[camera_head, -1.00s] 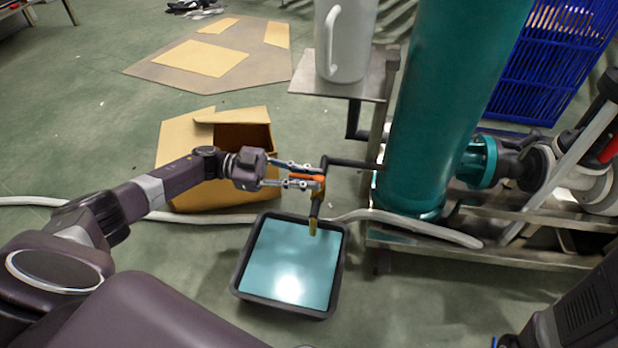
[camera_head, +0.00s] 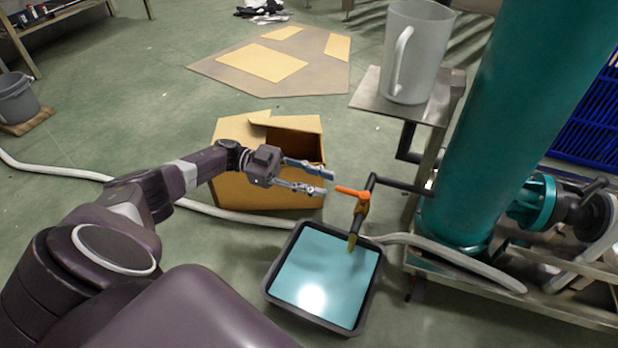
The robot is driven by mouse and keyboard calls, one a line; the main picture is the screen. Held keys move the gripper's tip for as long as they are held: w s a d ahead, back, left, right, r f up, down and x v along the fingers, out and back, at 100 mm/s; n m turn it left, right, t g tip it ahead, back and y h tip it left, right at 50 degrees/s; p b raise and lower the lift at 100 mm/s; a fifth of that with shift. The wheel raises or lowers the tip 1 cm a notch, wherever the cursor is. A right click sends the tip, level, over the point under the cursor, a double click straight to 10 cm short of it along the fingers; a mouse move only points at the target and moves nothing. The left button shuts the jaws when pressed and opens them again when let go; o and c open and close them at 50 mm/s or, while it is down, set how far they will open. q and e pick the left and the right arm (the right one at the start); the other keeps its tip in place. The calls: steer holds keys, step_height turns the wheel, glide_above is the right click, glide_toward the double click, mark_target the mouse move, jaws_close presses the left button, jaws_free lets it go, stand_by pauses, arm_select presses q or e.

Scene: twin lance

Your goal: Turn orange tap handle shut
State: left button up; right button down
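The orange tap handle (camera_head: 352,192) sits on top of a small tap (camera_head: 359,218) at the end of a dark pipe from the teal column. The handle points left, crosswise to the brass-coloured spout below it. My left gripper (camera_head: 328,182) is open and empty, just left of the handle, with a small gap between its fingertips and the handle's end. My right gripper is not in view.
A black tray (camera_head: 272,292) of bluish liquid stands under the tap. An open cardboard box (camera_head: 228,196) stands behind my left arm. A white jug (camera_head: 415,60) stands on a metal shelf (camera_head: 367,97) beside the teal column (camera_head: 500,130). A pale hose (camera_head: 240,216) runs along the floor.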

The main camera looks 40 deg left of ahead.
arm_select(q)
steer(key=v, duration=0.3)
steer(key=shift+a, duration=0.1)
stand_by(0.6)
